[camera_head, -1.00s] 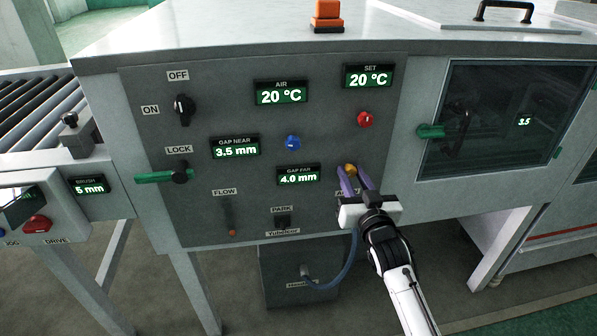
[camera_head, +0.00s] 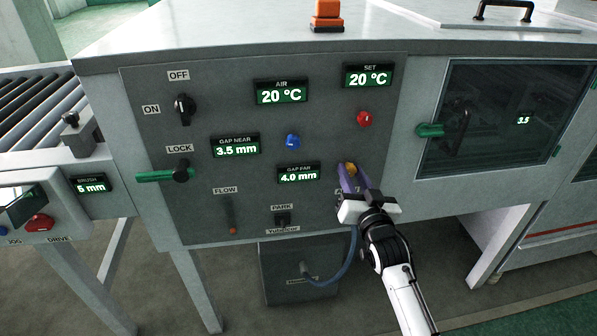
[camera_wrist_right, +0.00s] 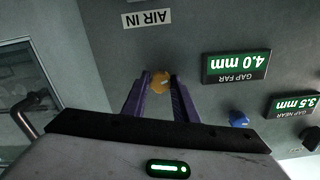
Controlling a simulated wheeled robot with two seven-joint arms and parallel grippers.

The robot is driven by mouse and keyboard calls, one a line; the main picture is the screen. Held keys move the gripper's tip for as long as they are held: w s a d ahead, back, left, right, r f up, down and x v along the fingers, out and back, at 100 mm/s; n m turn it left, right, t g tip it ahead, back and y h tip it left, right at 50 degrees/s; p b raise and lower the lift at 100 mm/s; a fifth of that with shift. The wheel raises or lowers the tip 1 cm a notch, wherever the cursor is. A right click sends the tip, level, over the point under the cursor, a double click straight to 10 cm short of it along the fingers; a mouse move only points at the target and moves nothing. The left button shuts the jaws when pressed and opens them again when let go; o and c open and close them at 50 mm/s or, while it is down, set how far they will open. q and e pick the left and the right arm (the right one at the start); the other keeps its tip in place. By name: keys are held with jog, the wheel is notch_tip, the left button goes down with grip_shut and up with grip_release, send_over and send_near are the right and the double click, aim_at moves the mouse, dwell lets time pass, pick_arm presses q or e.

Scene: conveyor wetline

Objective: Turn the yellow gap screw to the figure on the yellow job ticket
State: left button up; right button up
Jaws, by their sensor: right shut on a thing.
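The yellow gap screw (camera_head: 350,170) is a small knob on the grey panel, right of the GAP FAR display (camera_head: 298,174), which reads 4.0 mm. My right gripper (camera_head: 352,178) is at the screw with its purple fingers. In the right wrist view the fingers (camera_wrist_right: 160,92) are shut on the yellow screw (camera_wrist_right: 159,82), one on each side. The GAP NEAR display (camera_head: 235,147) reads 3.5 mm. I cannot make out a yellow job ticket in these views. My left gripper is not in view.
A blue knob (camera_head: 292,142) and a red knob (camera_head: 364,119) stand out from the panel above the right gripper. A green-handled LOCK lever (camera_head: 160,175) is at left. A windowed door (camera_head: 510,115) with a handle is at right. A blue hose (camera_head: 347,262) hangs below.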

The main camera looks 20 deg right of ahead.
dwell(0.3)
jog(key=shift+m+p, duration=0.4)
jog(key=shift+m, duration=1.3)
jog(key=shift+p, duration=0.3)
jog(key=shift+m+p, duration=0.3)
jog(key=shift+m, duration=0.6)
jog(key=o, duration=0.7)
